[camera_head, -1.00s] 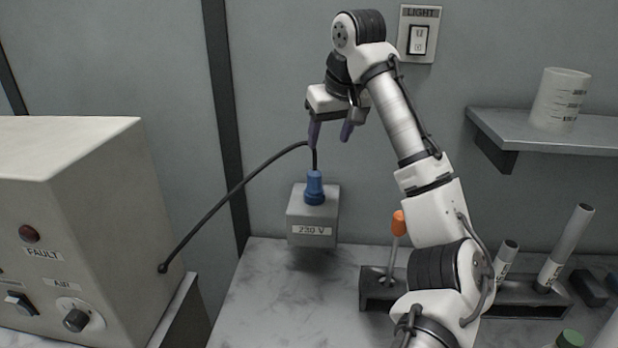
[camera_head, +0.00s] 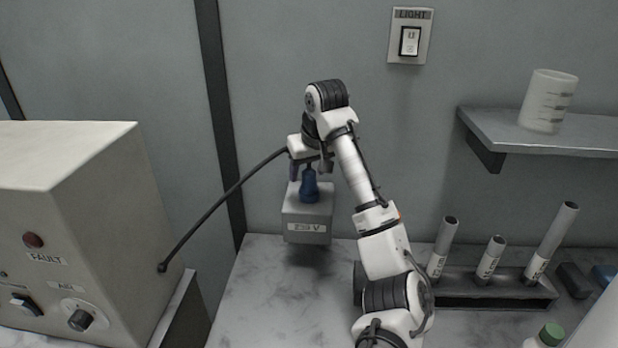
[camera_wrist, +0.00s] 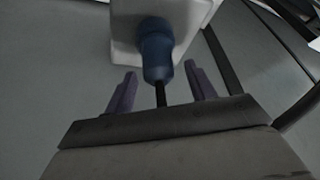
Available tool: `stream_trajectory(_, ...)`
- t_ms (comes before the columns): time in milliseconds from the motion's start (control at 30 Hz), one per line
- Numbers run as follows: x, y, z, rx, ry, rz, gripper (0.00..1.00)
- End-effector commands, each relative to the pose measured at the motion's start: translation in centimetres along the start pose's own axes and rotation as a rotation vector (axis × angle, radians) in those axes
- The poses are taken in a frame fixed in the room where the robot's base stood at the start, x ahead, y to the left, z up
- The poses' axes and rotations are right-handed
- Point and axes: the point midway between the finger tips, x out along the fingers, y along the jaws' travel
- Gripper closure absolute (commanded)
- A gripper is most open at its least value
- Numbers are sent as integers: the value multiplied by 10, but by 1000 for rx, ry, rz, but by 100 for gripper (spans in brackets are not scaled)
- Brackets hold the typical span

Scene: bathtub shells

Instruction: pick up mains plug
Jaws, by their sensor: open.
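The blue mains plug (camera_head: 309,187) stands upright in the top of a grey socket box (camera_head: 306,229) labelled 230 V on the wall. Its black cable (camera_head: 222,203) runs down left to the beige machine. My gripper (camera_head: 309,180) is open and lowered over the plug, partly hiding its top and cable. In the wrist view the plug (camera_wrist: 156,50) sits ahead of and between the two purple fingers (camera_wrist: 158,92), with gaps on both sides. The cable (camera_wrist: 161,95) passes between the fingers. No contact with the plug shows.
A beige machine (camera_head: 95,200) with a fault lamp stands left. On the right, a dark rack (camera_head: 490,288) holds several tubes on the marbled bench. A shelf (camera_head: 545,137) bears a beaker (camera_head: 548,100). A light switch (camera_head: 410,36) is above. Bench below the box is clear.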

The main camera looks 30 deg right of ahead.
Motion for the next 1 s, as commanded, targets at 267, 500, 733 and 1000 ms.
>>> stream_trajectory(267,3,0,0,0,-1,0,49)
stream_trajectory(500,3,0,0,0,-1,0,80)
stream_trajectory(733,2,0,0,0,0,0,94)
stream_trajectory(1000,-4,0,-3,0,3,1,94)
